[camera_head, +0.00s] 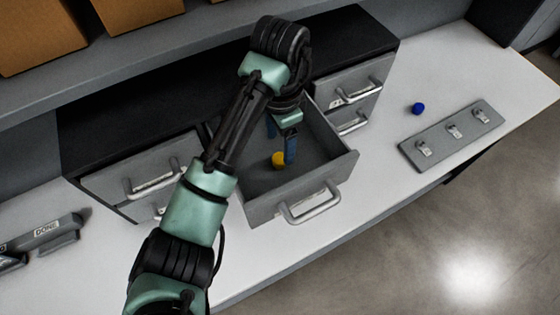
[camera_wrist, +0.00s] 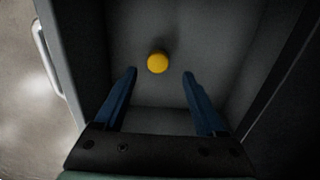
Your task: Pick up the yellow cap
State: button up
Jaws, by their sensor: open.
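The yellow cap (camera_head: 278,159) lies on the floor of an open drawer (camera_head: 333,168) in the head view. It also shows in the wrist view (camera_wrist: 157,62), just beyond the fingertips and between their lines. My gripper (camera_head: 281,146) reaches down into the drawer with its blue fingers beside the cap. In the wrist view my gripper (camera_wrist: 160,73) is open, with the two fingers apart and nothing between them. I cannot tell the exact height of the fingertips above the drawer floor.
The drawer walls surround my gripper closely. Closed drawers with handles (camera_head: 348,100) flank it. A blue cap (camera_head: 418,108) and a grey plate with metal fittings (camera_head: 452,136) are on the white counter at right. A tray labelled DONE (camera_head: 45,232) is at left. Cardboard boxes (camera_head: 130,12) stand above.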

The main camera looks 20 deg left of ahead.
aim_at(280, 158)
jog(key=f, duration=0.1)
jog(key=f+b, duration=0.1)
jog(key=f, duration=0.1)
jog(key=shift+s+d+f+b, duration=0.1)
jog(key=shift+s+f+b, duration=0.15)
jog(key=shift+b, duration=0.15)
jog(key=shift+f+p, duration=0.45)
jog(key=shift+f, duration=0.45)
grip_shut()
dwell(0.3)
